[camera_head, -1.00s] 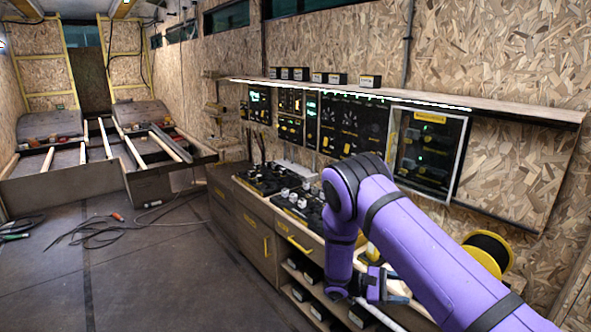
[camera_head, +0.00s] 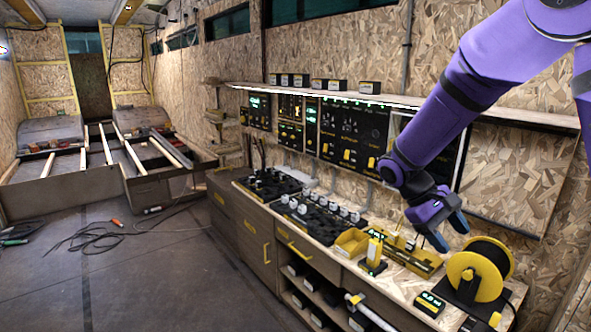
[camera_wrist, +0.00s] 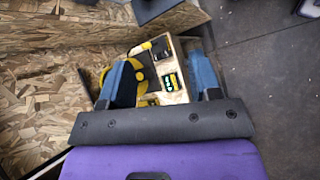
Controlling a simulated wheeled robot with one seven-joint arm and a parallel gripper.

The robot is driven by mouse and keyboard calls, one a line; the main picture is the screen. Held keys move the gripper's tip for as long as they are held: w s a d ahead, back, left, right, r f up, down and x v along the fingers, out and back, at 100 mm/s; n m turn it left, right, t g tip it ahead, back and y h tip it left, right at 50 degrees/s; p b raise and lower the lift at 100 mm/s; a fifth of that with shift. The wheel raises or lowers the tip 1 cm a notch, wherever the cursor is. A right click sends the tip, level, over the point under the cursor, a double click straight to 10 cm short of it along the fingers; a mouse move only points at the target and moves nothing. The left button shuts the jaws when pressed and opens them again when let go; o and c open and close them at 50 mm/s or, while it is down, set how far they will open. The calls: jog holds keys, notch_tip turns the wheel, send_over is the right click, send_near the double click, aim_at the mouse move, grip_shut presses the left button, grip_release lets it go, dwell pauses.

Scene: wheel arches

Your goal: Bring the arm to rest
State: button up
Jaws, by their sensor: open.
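My purple arm reaches in from the upper right in the head view. My gripper (camera_head: 447,232) is open and hangs in the air above the right part of the workbench (camera_head: 405,287), to the left of the yellow spool. In the wrist view, the two blue fingers of my gripper (camera_wrist: 163,82) stand well apart. Nothing is held between them. Part of the bench top with the yellow spool (camera_wrist: 142,62) and a small device with a lit display (camera_wrist: 170,82) shows beyond the fingers.
The yellow spool (camera_head: 463,277), a small lit meter (camera_head: 429,304) and yellow trays (camera_head: 352,242) stand on the bench. Black control panels (camera_head: 352,132) and a shelf (camera_head: 480,111) line the wall behind. Open floor (camera_head: 150,275) lies left, with loose cables (camera_head: 95,237).

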jog(key=s+a+r+m+t+y, duration=0.1)
jog(key=s+r+t+y, duration=0.2)
jog(key=s, duration=0.8)
jog(key=s+r+m+t+y, duration=0.2)
jog(key=s+r+t+y, duration=0.2)
jog(key=s+r+t, duration=0.3)
jog(key=s+r, duration=0.4)
jog(key=shift+s+a+r+m, duration=0.2)
jog(key=shift+s+a+m, duration=0.1)
jog(key=shift+a, duration=0.1)
